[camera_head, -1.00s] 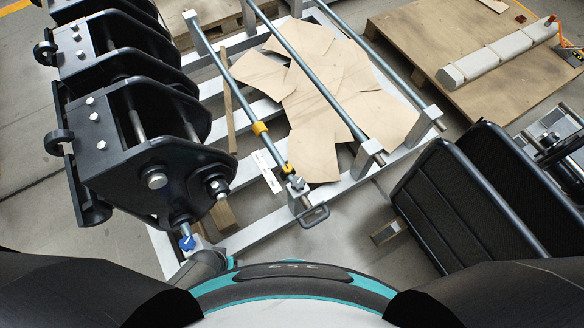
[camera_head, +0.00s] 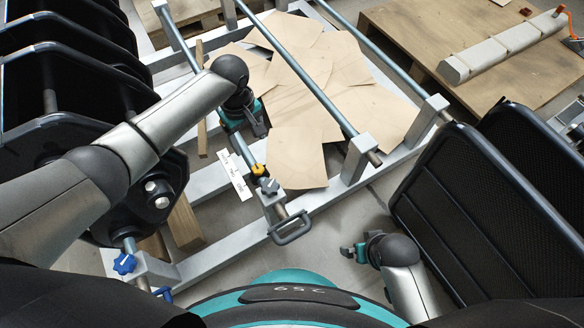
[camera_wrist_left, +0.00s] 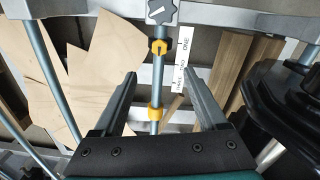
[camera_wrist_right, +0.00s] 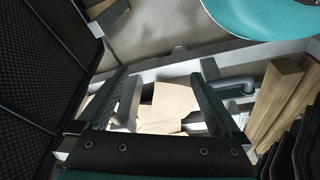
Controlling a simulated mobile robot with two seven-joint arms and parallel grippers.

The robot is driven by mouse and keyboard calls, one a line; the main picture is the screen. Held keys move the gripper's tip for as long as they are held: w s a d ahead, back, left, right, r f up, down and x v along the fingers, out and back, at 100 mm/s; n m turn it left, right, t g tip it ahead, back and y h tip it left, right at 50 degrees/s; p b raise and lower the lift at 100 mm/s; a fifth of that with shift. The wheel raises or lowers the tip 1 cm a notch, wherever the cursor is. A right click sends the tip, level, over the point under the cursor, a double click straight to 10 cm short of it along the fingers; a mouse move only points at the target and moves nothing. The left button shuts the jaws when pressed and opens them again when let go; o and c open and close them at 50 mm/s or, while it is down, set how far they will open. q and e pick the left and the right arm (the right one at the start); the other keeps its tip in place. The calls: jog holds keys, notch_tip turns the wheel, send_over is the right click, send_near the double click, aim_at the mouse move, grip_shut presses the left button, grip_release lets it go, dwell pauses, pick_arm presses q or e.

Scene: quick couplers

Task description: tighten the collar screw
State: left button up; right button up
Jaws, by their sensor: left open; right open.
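A steel rod (camera_wrist_left: 157,82) carries two yellow collars, the lower one (camera_wrist_left: 155,112) and the upper one (camera_wrist_left: 159,47), with a grey star knob (camera_wrist_left: 161,12) beyond them in the left wrist view. In the head view one yellow collar (camera_head: 257,170) and the star knob (camera_head: 270,187) show near the rod's end; my left gripper hides the other collar. My left gripper (camera_head: 257,122) is open above the rod, which appears between its fingers (camera_wrist_left: 160,78); contact cannot be told. My right gripper (camera_head: 350,251) is open and empty, right of the frame's handle (camera_head: 291,227).
A white printed label (camera_head: 235,175) lies left of the rod. Cardboard sheets (camera_head: 310,100) cover the grey frame (camera_head: 222,248). Black linkage units with a blue knob (camera_head: 124,263) stand left. Black mesh panels (camera_head: 470,200) stand right. A wooden pallet (camera_head: 510,75) lies at the back right.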

pick_arm(q)
jog(key=b, duration=0.5)
send_over(258, 168)
notch_tip(258, 168, down, 7)
jog(key=shift+r, duration=0.15)
jog(key=shift+f+b, duration=0.35)
pick_arm(e)
notch_tip(258, 168, up, 10)
jog(key=w+t, duration=0.2)
jog(key=w, duration=0.1)
pick_arm(q)
notch_tip(258, 168, down, 2)
jog(key=shift+f+b, duration=0.25)
jog(key=shift+b, duration=0.6)
jog(key=shift+f+b, duration=0.65)
jog(key=shift+f, duration=0.25)
jog(key=shift+f+b, duration=0.5)
jog(key=shift+f, duration=0.25)
jog(key=shift+f+b, duration=0.5)
jog(key=shift+f, duration=0.15)
pick_arm(e)
jog(key=w+a+r+t+y, duration=0.2)
jog(key=w+a+t+y, duration=0.2)
jog(key=a+t, duration=0.4)
jog(key=shift+w+a+y, duration=0.4)
jog(key=shift+w+a, duration=0.2)
jog(key=shift+a, duration=0.1)
